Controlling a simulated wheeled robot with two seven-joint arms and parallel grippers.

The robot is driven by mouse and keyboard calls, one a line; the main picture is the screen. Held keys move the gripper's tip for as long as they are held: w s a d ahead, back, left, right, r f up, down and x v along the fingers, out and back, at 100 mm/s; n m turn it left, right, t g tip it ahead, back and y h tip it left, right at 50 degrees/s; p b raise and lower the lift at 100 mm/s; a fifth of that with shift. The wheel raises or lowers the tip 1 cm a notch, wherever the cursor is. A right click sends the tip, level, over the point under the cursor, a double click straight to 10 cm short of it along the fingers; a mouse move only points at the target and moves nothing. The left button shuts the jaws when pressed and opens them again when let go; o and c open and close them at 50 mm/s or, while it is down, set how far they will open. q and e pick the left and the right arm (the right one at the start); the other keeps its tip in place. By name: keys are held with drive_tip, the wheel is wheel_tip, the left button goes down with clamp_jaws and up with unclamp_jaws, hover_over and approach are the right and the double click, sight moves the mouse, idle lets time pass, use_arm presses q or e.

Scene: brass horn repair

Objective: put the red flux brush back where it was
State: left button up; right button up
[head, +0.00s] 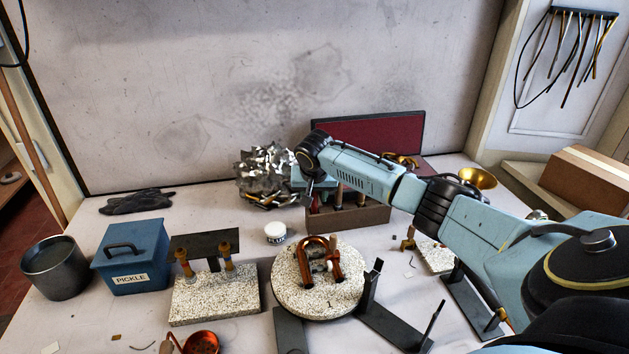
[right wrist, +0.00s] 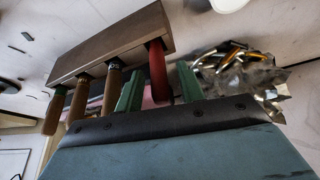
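The red-handled flux brush (right wrist: 157,72) stands in the wooden tool rack (right wrist: 110,45), at one end of its row of handles. In the right wrist view it lies between the two fingers of my right gripper (right wrist: 160,88), with a gap on each side. The fingers look open; its bristle end is hidden. In the head view my right gripper (head: 309,190) points down at the left end of the rack (head: 368,217), and a bit of red handle (head: 314,205) shows below it. My left gripper is not in view.
Crumpled metal scrap (head: 265,170) lies left of my right gripper. A white jar (head: 275,232), a round speckled block (head: 320,292) with copper tubing and a blue PICKLE box (head: 133,257) stand nearer. A red-lined case (head: 370,135) is behind the rack.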

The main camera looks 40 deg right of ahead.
drive_tip(key=p+v, duration=0.1)
drive_tip(key=v, duration=0.9)
drive_tip(key=shift+r, duration=0.1)
